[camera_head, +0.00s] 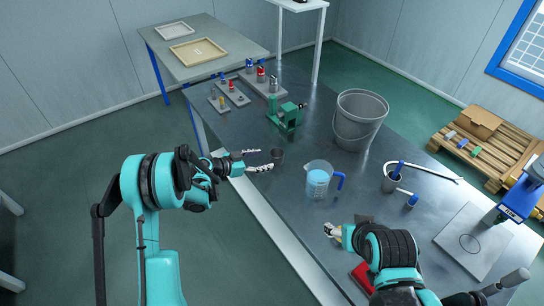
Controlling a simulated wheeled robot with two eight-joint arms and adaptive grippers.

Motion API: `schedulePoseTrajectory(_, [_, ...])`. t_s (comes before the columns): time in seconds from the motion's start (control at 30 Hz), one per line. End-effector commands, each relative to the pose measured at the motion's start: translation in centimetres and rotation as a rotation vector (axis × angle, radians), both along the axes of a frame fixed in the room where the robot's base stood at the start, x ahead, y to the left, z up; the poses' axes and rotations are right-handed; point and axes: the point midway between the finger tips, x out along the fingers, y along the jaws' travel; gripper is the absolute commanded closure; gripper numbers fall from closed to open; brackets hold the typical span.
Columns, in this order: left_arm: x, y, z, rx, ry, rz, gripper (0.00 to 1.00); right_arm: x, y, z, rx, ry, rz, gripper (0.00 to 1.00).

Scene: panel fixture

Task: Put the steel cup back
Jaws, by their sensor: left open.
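A small grey steel cup (277,154) stands upright on the dark metal bench, near its left edge. My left gripper (258,160) is open, with its fingers just to the left of the cup; I cannot tell whether they touch it. My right gripper (333,232) hangs low over the near part of the bench, below the measuring jug; its finger opening is too small to make out.
A clear jug of blue liquid (318,181) stands right of the cup. Behind are a grey bucket (358,122), a green clamp-like device (286,116) and several small parts on plates.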

Motion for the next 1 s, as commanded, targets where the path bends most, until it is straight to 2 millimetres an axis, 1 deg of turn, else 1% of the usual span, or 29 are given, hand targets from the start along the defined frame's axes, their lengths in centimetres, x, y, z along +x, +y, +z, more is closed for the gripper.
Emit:
schedulePoseTrajectory(0.03, [-0.6,0.9,0.6,-0.001,0.001,0.003,0.35,0.0,0.0,0.4,0.000,0.000,0.000,0.34])
schedulePoseTrajectory(0.2, [-1.8,2.5,1.4,-0.001,0.001,0.000,0.35,0.0,0.0,0.8,0.000,0.000,0.000,0.34])
schedulePoseTrajectory(0.3, [-2.2,2.9,1.5,-0.001,-0.001,0.000,0.35,0.0,0.0,0.9,0.000,0.000,0.000,0.34])
schedulePoseTrajectory(0.47, [-2.4,3.0,2.0,0.003,0.011,0.004,0.35,0.0,0.0,0.9,0.000,0.000,0.000,0.34])
schedulePoseTrajectory(0.57, [-3.1,3.0,3.5,0.018,0.055,0.026,0.35,0.0,0.0,0.9,0.000,0.000,0.000,0.34])
schedulePoseTrajectory(0.63, [-4.0,2.9,5.3,0.038,0.108,0.056,0.35,0.0,0.0,0.9,0.000,0.000,0.000,0.34])
schedulePoseTrajectory(0.67, [-4.6,2.9,6.1,0.048,0.135,0.072,0.35,0.0,0.0,0.9,0.000,0.000,0.000,0.34])
schedulePoseTrajectory(0.7, [-5.5,2.9,7.3,0.064,0.172,0.098,0.35,0.0,0.0,0.9,0.000,0.000,0.000,0.34])
schedulePoseTrajectory(0.77, [-7.1,3.1,9.0,0.087,0.228,0.142,0.35,0.0,0.0,0.9,0.000,0.000,0.000,0.34])
schedulePoseTrajectory(0.8, [-8.3,3.2,10.0,0.102,0.264,0.174,0.35,0.0,0.0,0.9,0.000,0.000,0.000,0.34])
schedulePoseTrajectory(0.87, [-10.2,3.5,11.4,0.124,0.313,0.224,0.35,0.0,0.0,0.9,0.000,0.000,0.000,0.34])
schedulePoseTrajectory(0.97, [-13.7,4.2,13.5,0.160,0.383,0.312,0.35,0.0,0.0,0.9,0.000,0.000,0.000,0.34])
schedulePoseTrajectory(1.0, [-15.2,4.5,14.1,0.173,0.407,0.350,0.35,0.0,0.0,0.9,0.000,0.000,0.000,0.34])
